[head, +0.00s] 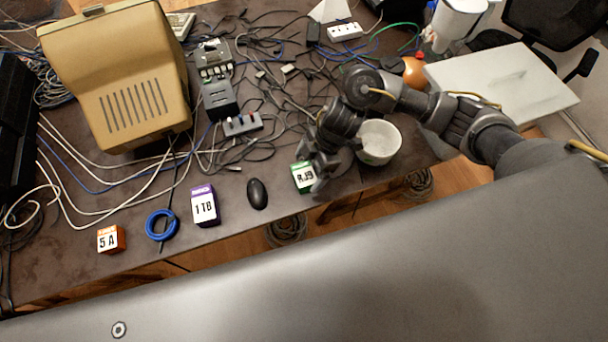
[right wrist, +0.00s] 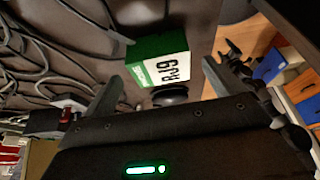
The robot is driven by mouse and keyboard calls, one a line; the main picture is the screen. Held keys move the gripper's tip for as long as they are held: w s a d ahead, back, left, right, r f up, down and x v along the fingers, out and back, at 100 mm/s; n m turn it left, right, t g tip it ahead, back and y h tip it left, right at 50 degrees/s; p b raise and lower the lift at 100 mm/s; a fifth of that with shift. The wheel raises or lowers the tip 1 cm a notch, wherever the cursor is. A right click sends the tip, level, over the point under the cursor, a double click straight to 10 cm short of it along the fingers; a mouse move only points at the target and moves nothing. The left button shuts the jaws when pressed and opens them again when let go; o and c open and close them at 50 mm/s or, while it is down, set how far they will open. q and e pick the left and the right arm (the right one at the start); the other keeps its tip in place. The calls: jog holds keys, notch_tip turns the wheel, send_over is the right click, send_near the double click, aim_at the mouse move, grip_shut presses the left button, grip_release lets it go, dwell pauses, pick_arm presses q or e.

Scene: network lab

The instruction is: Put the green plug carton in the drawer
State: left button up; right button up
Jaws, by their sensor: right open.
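The green plug carton (head: 303,178), with a white label reading RJ9, stands on the dark table near its front edge. It also shows in the right wrist view (right wrist: 160,61), ahead of and between the fingertips. My right gripper (head: 322,178) is open right beside the carton; I cannot tell whether a finger touches it. The fingers also show in the right wrist view (right wrist: 164,78), spread apart. My left gripper is not in view.
A black mouse (head: 257,194), a purple 1TB carton (head: 205,206), a blue cable ring (head: 161,225) and an orange 5A carton (head: 110,239) lie left along the front edge. Loose cables cover the table behind.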

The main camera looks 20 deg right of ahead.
aim_at(305, 173)
jog(key=x, duration=0.3)
jog(key=shift+a+f, duration=0.2)
jog(key=shift+a, duration=0.05)
jog(key=c, duration=1.1)
jog(key=shift+r, duration=0.1)
